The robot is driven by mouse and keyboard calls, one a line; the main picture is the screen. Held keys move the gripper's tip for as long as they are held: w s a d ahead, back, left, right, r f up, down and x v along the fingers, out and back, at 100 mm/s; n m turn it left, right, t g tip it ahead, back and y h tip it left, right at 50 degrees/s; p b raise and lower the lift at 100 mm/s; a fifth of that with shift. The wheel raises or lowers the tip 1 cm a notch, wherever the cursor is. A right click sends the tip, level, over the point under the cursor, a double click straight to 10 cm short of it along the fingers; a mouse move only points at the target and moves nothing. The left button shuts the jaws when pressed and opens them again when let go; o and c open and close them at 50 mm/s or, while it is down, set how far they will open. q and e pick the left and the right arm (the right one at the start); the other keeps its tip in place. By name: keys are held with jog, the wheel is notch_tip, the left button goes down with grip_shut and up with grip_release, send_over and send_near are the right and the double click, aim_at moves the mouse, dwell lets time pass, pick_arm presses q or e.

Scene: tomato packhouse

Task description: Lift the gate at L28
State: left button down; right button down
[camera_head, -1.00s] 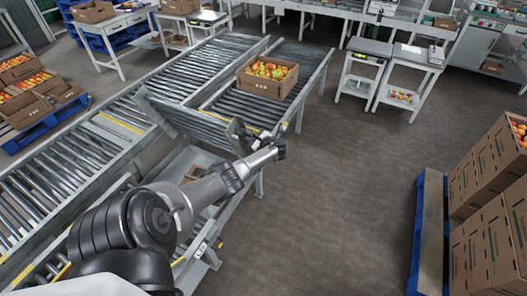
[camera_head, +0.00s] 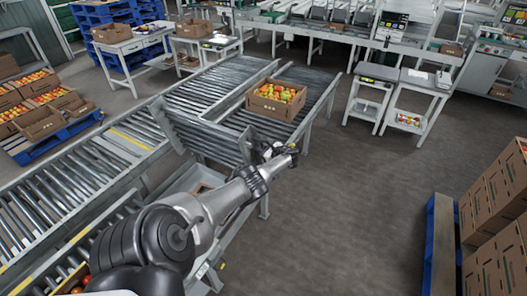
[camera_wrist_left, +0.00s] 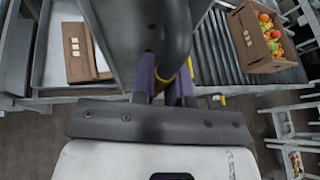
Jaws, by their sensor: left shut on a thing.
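The gate (camera_head: 205,138) is a tilted roller section at the gap between the long conveyor and the side conveyor. It stands raised at an angle, with its rollers visible. My left gripper (camera_head: 266,152) is at the gate's near right end. In the left wrist view the purple fingers (camera_wrist_left: 166,84) are shut around a dark grey bar on the gate, and the arm hides part of the gate in the head view. I cannot read a label L28. My right gripper is not in view.
A carton of tomatoes (camera_head: 275,99) sits on the side conveyor (camera_head: 312,85) beyond the gate. An open cardboard carton (camera_wrist_left: 86,52) lies in a tray below. A blue pallet (camera_head: 441,243) with stacked cartons stands right. The floor between is clear.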

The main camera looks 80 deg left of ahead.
pick_arm(q)
jog(key=c, duration=1.2)
grip_release()
jog(key=shift+o, duration=0.3)
jog(key=shift+w+d+r+p, duration=0.2)
jog(key=shift+d+r+p, duration=0.05)
jog(key=shift+p, duration=0.15)
jog(key=p+v, duration=0.5)
jog(key=v, duration=0.8)
jog(key=shift+f, duration=0.15)
jog(key=shift+w, duration=0.1)
